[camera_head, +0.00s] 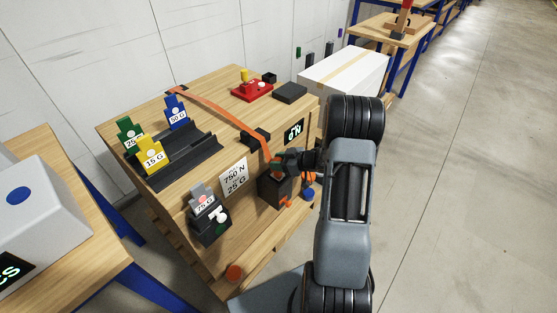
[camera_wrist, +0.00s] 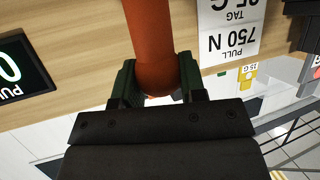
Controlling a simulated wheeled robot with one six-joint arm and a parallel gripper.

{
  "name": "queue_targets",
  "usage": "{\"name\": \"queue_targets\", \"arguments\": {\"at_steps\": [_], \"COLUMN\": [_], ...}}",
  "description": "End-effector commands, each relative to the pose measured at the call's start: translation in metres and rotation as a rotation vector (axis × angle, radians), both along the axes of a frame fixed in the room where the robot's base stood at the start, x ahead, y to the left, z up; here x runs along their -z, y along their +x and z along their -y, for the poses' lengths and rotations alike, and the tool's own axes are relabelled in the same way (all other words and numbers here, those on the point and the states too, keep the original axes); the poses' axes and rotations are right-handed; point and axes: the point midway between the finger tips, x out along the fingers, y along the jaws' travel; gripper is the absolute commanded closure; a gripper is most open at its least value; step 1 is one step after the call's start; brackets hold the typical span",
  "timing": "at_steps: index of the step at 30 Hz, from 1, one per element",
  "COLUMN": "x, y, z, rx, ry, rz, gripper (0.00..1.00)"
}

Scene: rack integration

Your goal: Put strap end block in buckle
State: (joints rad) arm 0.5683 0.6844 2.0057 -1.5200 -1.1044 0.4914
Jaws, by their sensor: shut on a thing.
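An orange strap (camera_head: 220,107) runs across the wooden top and down over its front edge to my gripper (camera_head: 277,165). In the wrist view my gripper (camera_wrist: 158,85) has its two dark green fingers closed on either side of the orange strap end (camera_wrist: 152,65). The end block itself is mostly hidden between the fingers. A dark box (camera_head: 272,190) with orange parts, which looks like the buckle, is on the front face just below my gripper. I cannot tell whether the block touches it. The buckle cannot be made out in the wrist view.
A black rack (camera_head: 185,160) with blue, green and yellow tags stands on the top. A grey 75 G tag sits in a black holder (camera_head: 211,232) on the front. A 750 N sign (camera_head: 233,178) and a dark display (camera_head: 293,131) are nearby. A red device (camera_head: 252,92) stands behind.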

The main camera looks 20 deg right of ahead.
Motion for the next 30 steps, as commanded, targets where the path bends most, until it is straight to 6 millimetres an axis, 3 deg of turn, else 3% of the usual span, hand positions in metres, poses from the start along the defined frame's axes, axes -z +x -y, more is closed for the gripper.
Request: {"name": "queue_targets", "arguments": {"at_steps": [30], "x": [0.0094], "y": [0.0003], "z": [0.0001], "rx": [0.000], "ry": [0.001], "rz": [0.001], "gripper": [0.93]}}
